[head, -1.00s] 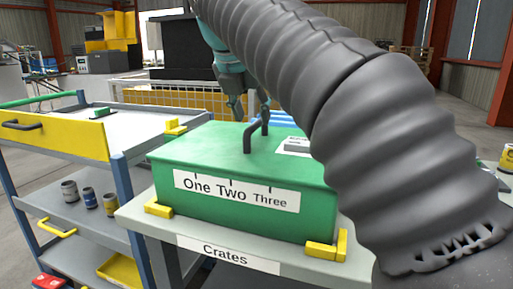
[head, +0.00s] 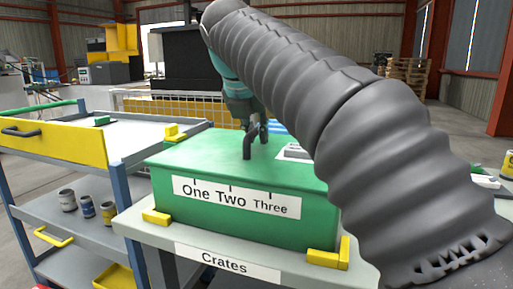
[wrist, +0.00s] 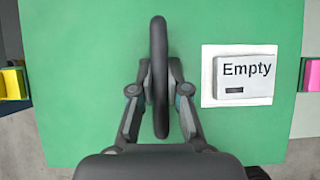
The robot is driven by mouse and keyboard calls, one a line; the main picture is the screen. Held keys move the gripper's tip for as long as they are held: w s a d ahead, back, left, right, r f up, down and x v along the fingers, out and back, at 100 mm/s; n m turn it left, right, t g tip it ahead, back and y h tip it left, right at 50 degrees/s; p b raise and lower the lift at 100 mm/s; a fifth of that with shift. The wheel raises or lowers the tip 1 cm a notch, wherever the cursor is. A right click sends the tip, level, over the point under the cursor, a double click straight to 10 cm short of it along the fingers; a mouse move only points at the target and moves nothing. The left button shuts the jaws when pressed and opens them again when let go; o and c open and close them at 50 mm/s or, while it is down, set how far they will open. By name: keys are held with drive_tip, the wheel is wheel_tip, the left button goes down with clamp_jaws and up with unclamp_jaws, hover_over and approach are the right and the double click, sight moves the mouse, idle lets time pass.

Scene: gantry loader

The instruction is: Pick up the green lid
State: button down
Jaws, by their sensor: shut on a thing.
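The green lid (head: 200,155) lies on top of the green crate (head: 240,215), which carries a "One Two Three" label. A dark handle (head: 250,141) stands up from the lid. My gripper (head: 262,131) is down at the handle. In the wrist view my gripper (wrist: 160,95) has a finger on each side of the handle (wrist: 159,60), shut on it. The green lid (wrist: 80,70) fills most of that view, with an "Empty" label plate (wrist: 245,77) to the right of the handle. My arm hides the crate's right side in the head view.
The crate sits on a grey stand (head: 130,222) marked "Crates", between yellow corner blocks (head: 325,257). A cart (head: 120,185) with a yellow drawer front (head: 60,143) and several small cans (head: 88,206) stands close at the left.

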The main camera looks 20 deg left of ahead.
drive_tip(key=shift+r+p, duration=0.55)
drive_tip(key=shift+r, duration=0.4)
wheel_tip(320, 180, up, 3)
drive_tip(key=shift+f+p, duration=0.15)
drive_tip(key=shift+p, duration=0.55)
drive_tip(key=d+r+p, duration=0.1)
drive_tip(key=d+r, duration=0.5)
drive_tip(key=d, duration=0.5)
drive_tip(key=shift+s+d+r, duration=0.25)
drive_tip(key=shift+d, duration=0.1)
drive_tip(key=shift+a, duration=0.1)
